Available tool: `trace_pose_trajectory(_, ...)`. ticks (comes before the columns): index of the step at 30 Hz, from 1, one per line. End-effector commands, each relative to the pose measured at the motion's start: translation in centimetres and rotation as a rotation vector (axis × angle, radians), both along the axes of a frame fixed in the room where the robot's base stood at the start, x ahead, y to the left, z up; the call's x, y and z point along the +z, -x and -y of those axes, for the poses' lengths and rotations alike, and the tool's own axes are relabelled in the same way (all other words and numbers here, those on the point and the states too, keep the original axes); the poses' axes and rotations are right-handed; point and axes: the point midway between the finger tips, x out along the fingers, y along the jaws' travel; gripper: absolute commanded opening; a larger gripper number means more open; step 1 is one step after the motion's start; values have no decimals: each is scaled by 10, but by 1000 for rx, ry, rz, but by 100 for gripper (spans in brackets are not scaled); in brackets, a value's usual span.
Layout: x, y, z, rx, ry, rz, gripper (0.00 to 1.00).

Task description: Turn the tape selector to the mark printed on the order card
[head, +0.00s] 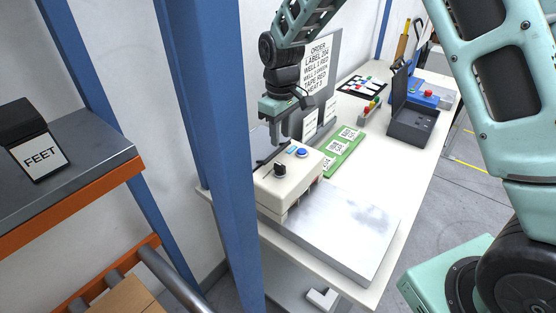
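The order card (322,70) stands upright at the back of the bench. It reads ORDER, LABEL 204, WELL 1 RED, a WELL 2 line, TAPE RED and HEAT 2, in small print. A cream control box (272,192) at the bench's near left carries a black knob (280,169) on top, with blue buttons (301,152) behind it. I cannot read any marks around the knob or tell its setting. My gripper (280,140) points down above and behind the knob, apart from it. Its fingers look empty, but their gap is unclear.
A blue post (216,120) stands close left of the box. A silver plate (335,225) lies in front. A green board with white labels (343,152), an open dark case (412,125) and a blue device (425,95) sit further back. A shelf (75,165) is at left.

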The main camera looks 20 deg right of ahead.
Motion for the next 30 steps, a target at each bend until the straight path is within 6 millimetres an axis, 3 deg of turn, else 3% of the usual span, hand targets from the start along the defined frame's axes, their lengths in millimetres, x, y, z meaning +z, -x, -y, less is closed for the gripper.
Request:
trace_pose_trajectory(9, -64, 1, 0, -1, 1, -4, 34)
trace_pose_trajectory(15, -94, 0, 0, -1, 0, -1, 34)
trace_pose_trajectory(21, -107, 0, 0, -1, -1, 1, 34)
trace_pose_trajectory(29, -109, 0, 0, -1, -1, 2, 34)
trace_pose_trajectory(30, -109, 0, 0, -1, -1, 2, 28)
